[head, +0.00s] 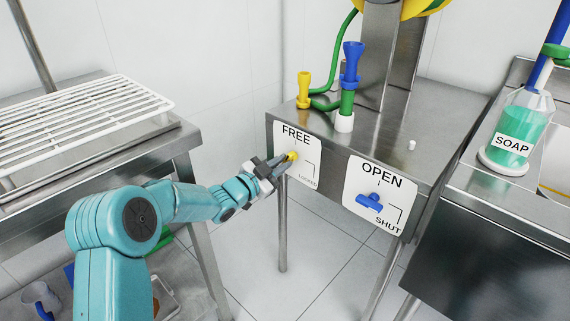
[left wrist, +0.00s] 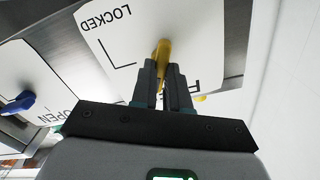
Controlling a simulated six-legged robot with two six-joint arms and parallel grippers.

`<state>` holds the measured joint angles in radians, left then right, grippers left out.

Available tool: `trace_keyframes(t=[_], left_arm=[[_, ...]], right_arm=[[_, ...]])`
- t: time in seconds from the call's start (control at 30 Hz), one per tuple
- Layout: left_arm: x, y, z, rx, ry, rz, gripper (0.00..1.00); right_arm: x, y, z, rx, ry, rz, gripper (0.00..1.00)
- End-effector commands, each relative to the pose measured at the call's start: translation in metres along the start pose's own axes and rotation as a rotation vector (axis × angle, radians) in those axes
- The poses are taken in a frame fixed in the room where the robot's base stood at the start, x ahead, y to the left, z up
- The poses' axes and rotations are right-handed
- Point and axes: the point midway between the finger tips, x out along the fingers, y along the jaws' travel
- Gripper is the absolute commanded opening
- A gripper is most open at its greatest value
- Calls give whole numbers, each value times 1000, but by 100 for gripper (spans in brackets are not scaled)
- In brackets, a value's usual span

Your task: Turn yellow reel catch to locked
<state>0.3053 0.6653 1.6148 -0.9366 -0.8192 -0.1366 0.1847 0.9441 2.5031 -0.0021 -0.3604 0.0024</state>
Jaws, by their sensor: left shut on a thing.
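The yellow reel catch (head: 292,155) sits on the white plate marked FREE and LOCKED (head: 309,149) on the steel bench's front. My left gripper (head: 279,164) reaches it from the left, and its jaws are shut on the catch. In the left wrist view the plate (left wrist: 112,45) appears turned over, and the yellow catch (left wrist: 162,50) shows just past the fingertips (left wrist: 163,68). The fingers hide much of the catch and part of the word FREE, so its exact angle is hard to tell. My right gripper is not in view.
A blue knob (head: 369,202) on an OPEN/SHUT plate (head: 391,178) is to the right. Yellow (head: 304,88) and blue (head: 351,65) hose fittings stand on the bench top. A soap bottle (head: 519,120) is at far right; a white wire rack (head: 75,120) is at left.

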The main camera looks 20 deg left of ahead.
Motion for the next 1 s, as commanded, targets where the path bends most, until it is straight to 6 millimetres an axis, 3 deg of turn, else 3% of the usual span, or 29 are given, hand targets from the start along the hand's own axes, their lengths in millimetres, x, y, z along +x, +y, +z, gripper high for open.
trace_keyframes(t=[0.23, 1.0], left_arm=[[0, 1, 2, 4, -2, 2, 0], [0, 2, 4, 306, -3, 2, 0]], right_arm=[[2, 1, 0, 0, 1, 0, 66], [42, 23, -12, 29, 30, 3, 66]])
